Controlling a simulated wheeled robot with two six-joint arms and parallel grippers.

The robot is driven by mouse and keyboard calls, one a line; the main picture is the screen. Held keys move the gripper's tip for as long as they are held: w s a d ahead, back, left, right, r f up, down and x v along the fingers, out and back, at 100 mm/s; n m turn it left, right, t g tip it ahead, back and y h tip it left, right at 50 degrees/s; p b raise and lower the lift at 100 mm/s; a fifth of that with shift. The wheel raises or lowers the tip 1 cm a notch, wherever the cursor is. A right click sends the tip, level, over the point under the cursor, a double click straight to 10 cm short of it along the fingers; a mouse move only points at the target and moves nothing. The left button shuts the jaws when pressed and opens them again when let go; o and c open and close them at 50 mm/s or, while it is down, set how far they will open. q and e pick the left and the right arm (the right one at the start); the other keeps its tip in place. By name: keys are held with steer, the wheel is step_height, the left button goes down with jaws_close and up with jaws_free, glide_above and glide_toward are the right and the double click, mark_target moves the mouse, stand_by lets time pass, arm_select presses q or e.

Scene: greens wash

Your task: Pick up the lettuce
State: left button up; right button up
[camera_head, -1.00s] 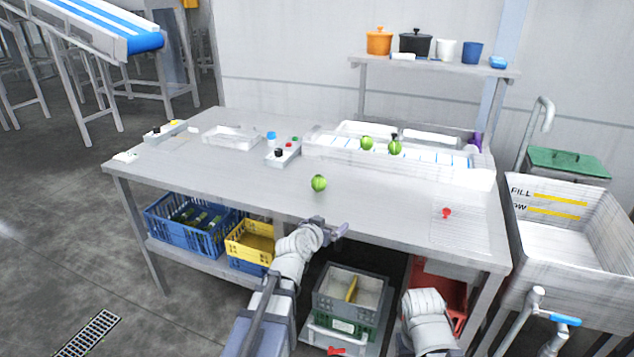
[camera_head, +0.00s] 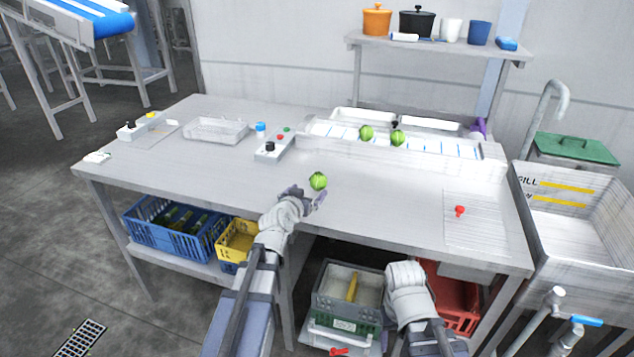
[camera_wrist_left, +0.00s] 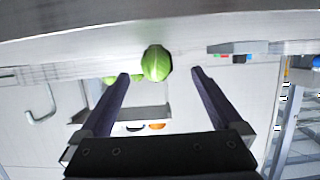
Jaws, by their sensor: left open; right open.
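A green lettuce (camera_head: 318,181) sits on the metal table (camera_head: 225,165) near its front edge. It also shows in the left wrist view (camera_wrist_left: 156,63), centred beyond and between the two fingers. My left gripper (camera_head: 306,197) is open and empty, right at the near side of this lettuce. In the left wrist view my left gripper (camera_wrist_left: 160,76) has its fingers spread wide with a gap before the lettuce. Two more lettuces (camera_head: 366,133) (camera_head: 397,138) sit at the white trough at the back. My right arm shows at the lower right, but its gripper fingers are hidden.
A control box with buttons (camera_head: 274,149) and a shallow clear tray (camera_head: 216,131) stand to the left on the table. A sink (camera_head: 575,215) adjoins the table's right end. Crates (camera_head: 345,297) stand under the table.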

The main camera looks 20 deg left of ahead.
mark_target(315, 186)
arm_select(q)
steer(key=shift+d+b+x, duration=0.15)
steer(key=shift+b+x, duration=0.25)
steer(key=shift+x, duration=1.25)
steer(key=shift+d+b+x, duration=0.1)
steer(key=shift+b+x, duration=0.25)
steer(key=shift+x, duration=1.25)
steer(key=shift+r, duration=0.1)
steer(key=c, duration=1.4)
